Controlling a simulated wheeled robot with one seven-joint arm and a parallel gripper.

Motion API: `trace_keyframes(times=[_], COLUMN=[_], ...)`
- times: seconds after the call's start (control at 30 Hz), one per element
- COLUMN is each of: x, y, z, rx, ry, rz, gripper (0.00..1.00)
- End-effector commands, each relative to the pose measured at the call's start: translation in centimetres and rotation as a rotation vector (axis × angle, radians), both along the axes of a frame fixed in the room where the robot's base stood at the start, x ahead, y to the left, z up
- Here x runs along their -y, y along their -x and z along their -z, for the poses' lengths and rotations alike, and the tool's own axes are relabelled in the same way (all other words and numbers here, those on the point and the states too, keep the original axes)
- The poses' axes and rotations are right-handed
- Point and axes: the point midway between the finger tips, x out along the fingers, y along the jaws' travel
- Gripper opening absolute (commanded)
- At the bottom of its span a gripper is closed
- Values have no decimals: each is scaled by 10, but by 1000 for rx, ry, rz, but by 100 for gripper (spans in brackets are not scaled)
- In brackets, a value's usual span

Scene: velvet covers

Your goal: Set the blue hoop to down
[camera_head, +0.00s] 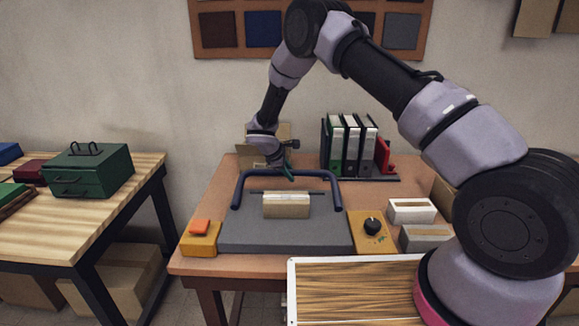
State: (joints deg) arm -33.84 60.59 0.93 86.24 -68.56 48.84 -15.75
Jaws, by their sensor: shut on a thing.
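The blue hoop (320,178) is a dark blue bar with two bent legs on a grey base plate (240,238). Its crossbar is raised above the far part of the plate; its exact tilt is hard to tell. My gripper (288,173) is at the middle of the crossbar, coming from behind, and is shut on it. The fingertips are small here and partly hidden. A cream block (286,205) sits on the plate below the bar, in front of the gripper.
An orange button box (201,238) and a yellow box with a black knob (371,228) flank the plate. Binders (350,145) and a cardboard box (270,135) stand behind. Two small open boxes (412,212) are at right. A wood-grain tray (350,290) is in front.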

Motion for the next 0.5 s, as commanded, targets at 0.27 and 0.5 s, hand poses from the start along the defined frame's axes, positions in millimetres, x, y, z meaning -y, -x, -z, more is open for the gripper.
trace_keyframes(times=[0.27, 0.5], x=[0, 0], y=[-2, -3], z=[21, 26], rx=[2, 3], ry=[1, 1], rz=[-3, -2], gripper=[0, 0])
